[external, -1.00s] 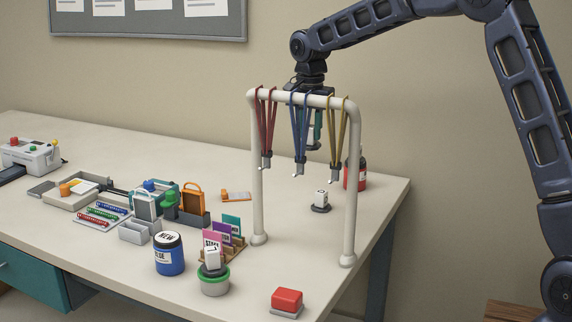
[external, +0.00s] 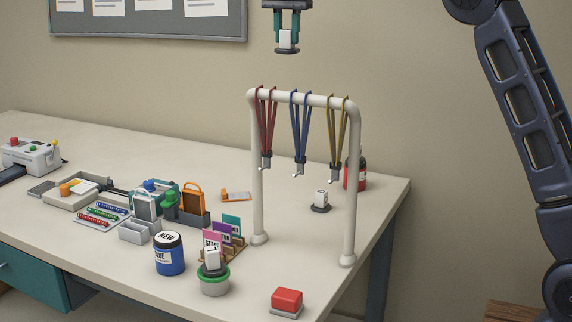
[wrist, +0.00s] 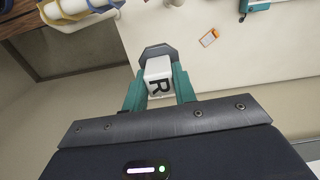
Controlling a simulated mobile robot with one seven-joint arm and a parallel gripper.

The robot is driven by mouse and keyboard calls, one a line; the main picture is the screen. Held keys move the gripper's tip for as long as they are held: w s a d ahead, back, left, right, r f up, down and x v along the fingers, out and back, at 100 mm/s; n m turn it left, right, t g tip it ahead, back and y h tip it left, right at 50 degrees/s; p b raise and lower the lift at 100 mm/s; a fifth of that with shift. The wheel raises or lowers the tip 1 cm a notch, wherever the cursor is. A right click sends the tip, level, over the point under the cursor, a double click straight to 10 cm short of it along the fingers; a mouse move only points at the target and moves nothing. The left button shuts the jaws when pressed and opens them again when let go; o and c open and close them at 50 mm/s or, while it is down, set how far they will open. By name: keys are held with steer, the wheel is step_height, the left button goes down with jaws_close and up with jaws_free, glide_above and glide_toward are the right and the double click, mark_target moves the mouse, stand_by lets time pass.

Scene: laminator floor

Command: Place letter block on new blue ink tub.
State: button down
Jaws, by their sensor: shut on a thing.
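My gripper (external: 287,28) is high above the table, over the lanyard rack, with its teal fingers shut on a white letter block (external: 286,40) with a dark base. In the wrist view the letter block (wrist: 158,78) shows a black R between the fingers (wrist: 157,92). The blue ink tub (external: 169,255), with a black lid and a "NEW" label on top, stands upright near the front of the table. Nothing rests on its lid. My gripper is well above it and apart from it.
A white rack (external: 300,98) with red, blue and yellow lanyards stands below my gripper. A tilted block (external: 212,258) is on a green-rimmed tub (external: 214,284) beside the blue tub. A card holder (external: 225,240) and red button (external: 287,299) are nearby.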

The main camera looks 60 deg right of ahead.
steer(key=w+a, duration=1.1)
steer(key=a, duration=0.2)
glide_above(167, 237)
steer(key=shift+m, duration=0.3)
step_height(167, 237, down, 39)
steer(key=shift+w+r, duration=0.1)
stand_by(0.4)
steer(key=c, duration=1.5)
jaws_free()
steer(key=o, duration=0.4)
